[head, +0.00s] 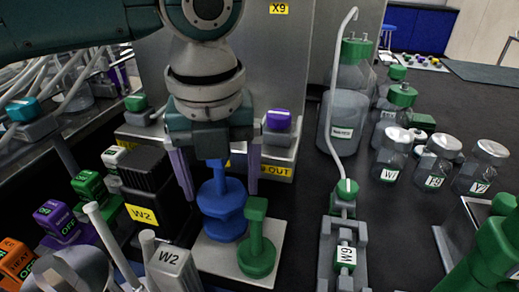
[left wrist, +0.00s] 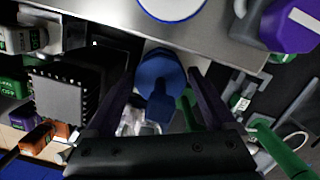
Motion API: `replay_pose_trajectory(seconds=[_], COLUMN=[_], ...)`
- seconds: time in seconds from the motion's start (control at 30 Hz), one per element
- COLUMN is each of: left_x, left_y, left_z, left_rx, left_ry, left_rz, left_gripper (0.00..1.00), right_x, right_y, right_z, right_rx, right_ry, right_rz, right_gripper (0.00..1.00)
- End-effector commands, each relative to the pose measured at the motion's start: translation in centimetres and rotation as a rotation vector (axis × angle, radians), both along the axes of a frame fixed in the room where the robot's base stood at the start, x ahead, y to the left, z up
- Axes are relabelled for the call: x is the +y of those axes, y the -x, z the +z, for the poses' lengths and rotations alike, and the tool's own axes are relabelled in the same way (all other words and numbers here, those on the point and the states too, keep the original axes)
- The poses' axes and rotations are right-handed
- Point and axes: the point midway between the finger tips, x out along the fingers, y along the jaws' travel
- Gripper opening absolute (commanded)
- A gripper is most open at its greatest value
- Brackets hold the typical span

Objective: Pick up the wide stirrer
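A blue stirrer (head: 222,210), the wider of two, stands upright on a light plate (head: 214,262). It has a thin shaft and a broad lower body. A green stirrer (head: 257,248) with a narrower base stands just right of it. My left gripper (head: 219,186) is open, pointing down, its purple fingers on either side of the blue shaft with gaps between. In the left wrist view the blue stirrer (left wrist: 160,82) lies between the spread fingers of the gripper (left wrist: 158,82). Contact is not visible. My right gripper is not in view.
A black block labelled W2 (head: 143,186) stands close left of the stirrers. A grey labelled clamp-like holder (head: 345,245) is to the right. Bottles (head: 347,117) and lidded jars (head: 438,160) stand at the right. A metal cabinet (head: 260,60) rises behind.

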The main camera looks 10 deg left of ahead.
Motion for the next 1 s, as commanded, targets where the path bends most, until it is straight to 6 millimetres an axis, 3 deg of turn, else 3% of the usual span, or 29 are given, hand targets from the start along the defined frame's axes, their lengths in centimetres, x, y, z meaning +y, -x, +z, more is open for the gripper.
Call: replay_pose_trajectory(seconds=[0.07,0.77,1.0], left_x=[0.00,0.01,0.00], left_y=[-0.01,-0.01,-0.05], left_z=[0.02,0.05,0.11], left_rx=[0.000,0.000,-0.001], left_ry=[0.000,0.000,0.001], left_rz=[0.000,0.001,0.001], left_gripper=[0.79,0.00,0.00], right_x=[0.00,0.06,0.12], right_y=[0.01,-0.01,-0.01], right_z=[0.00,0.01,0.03], right_rx=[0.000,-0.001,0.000], right_ry=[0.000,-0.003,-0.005], right_rz=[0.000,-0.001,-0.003], right_gripper=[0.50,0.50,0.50])
